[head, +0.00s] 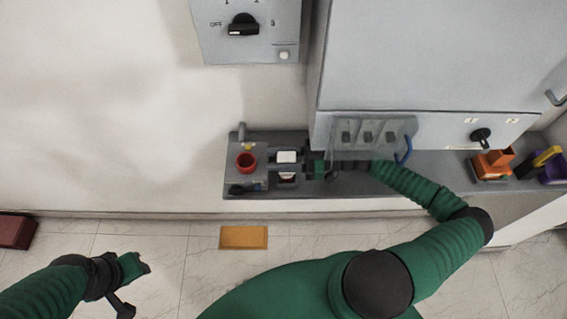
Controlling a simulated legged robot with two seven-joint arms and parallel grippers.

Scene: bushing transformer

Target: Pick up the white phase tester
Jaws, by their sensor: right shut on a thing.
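The white phase tester (287,157) is on the left part of the grey shelf, small and pale in the head view. My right gripper (288,167) reaches in from the right along the shelf, and its dark fingers are shut on the tester. The fingers hide part of it, and I cannot tell whether it still touches the shelf. My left gripper (122,290) hangs over the floor at the lower left, away from the shelf.
A cabinet (425,60) with a clear-covered switch panel (372,134) rises behind my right forearm. Orange (491,164) and purple (553,170) holders sit far right. A yellow plate (243,237) lies on the floor.

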